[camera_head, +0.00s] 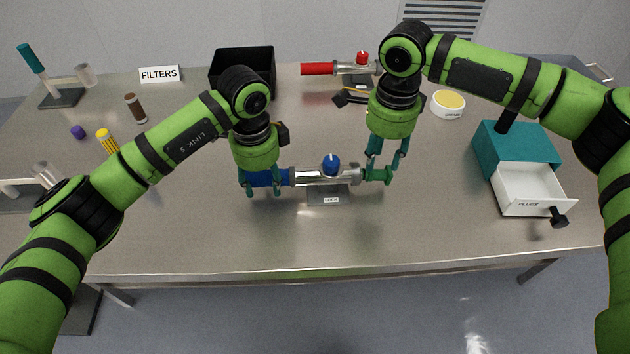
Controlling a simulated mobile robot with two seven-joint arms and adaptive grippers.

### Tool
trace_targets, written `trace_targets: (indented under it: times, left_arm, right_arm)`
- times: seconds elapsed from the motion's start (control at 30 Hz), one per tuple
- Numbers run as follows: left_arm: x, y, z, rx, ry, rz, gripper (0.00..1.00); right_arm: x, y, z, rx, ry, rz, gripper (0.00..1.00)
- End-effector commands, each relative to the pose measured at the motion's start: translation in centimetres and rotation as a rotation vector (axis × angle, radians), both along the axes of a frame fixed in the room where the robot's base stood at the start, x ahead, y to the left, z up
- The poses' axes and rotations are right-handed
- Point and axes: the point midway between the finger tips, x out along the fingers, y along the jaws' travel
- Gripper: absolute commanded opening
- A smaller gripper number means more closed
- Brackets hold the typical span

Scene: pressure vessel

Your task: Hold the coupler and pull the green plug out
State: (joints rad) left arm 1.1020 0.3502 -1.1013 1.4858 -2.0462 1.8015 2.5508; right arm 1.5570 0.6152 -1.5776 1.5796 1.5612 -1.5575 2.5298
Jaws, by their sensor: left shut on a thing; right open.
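The coupler, a silver metal tube (312,175) with a blue grip (268,178) at its left end and a blue knob (331,163) on top, lies level on a grey stand labelled LOCK (327,195) in the head view. My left gripper (263,188) is shut on the blue grip, with its fingers pointing down. The green plug (376,174) sits at the right end of the tube. My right gripper (378,179) is open, with its fingertips on either side of the plug. Finger contact with the plug is unclear.
A second coupler with a red grip (316,69) stands behind. A black bin (226,62) is at the back. A teal box with an open white drawer (530,189) labelled PLUGS stands right. A round yellow-topped container (449,101) is nearby. The front table strip is clear.

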Motion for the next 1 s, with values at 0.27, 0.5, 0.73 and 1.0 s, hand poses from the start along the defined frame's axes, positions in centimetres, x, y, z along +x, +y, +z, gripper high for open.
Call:
trace_targets:
  times: [0.27, 0.5, 0.73, 1.0]
  left_arm:
    - [-0.1, 0.0, -0.1, 0.002, 0.002, 0.000, 0.01]
    - [-0.1, 0.0, -0.1, 0.002, 0.002, 0.000, 0.01]
    - [-0.1, 0.0, -0.1, 0.002, 0.002, 0.000, 0.01]
    - [-0.1, 0.0, -0.1, 0.001, 0.002, 0.000, 0.01]
  right_arm:
    - [0.0, 0.0, -3.8, -0.001, 0.000, 0.000, 0.41]
    - [0.0, 0.0, -5.2, 0.000, -0.001, 0.001, 0.41]
    - [0.0, 0.0, -5.4, 0.000, -0.001, 0.001, 0.41]
    - [0.0, 0.0, -5.4, 0.000, -0.001, 0.001, 0.10]
